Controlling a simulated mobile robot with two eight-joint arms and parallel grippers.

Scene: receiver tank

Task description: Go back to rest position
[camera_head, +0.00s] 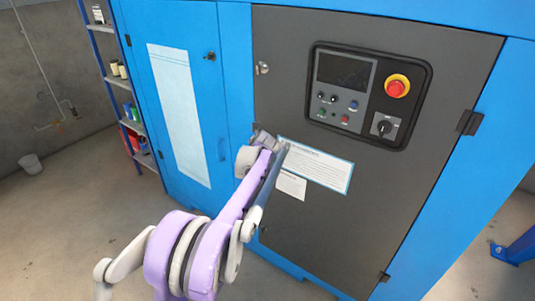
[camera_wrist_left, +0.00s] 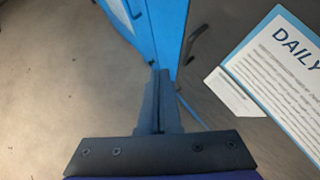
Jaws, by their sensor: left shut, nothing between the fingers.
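My left arm, purple and grey, reaches up from the bottom of the head view. My left gripper (camera_head: 272,143) is in front of the dark cabinet door (camera_head: 400,200), beside the posted sheets. In the left wrist view the two dark fingers of my left gripper (camera_wrist_left: 160,78) lie together, shut and empty. I cannot tell the exact gap to the door, and no contact shows. My right gripper is in neither view.
The blue cabinet (camera_head: 232,85) fills the middle. Its control panel (camera_head: 365,95) has a red emergency button (camera_head: 397,86). A labelled sheet (camera_head: 320,165) is on the door. Floor (camera_head: 60,240) at lower left is clear.

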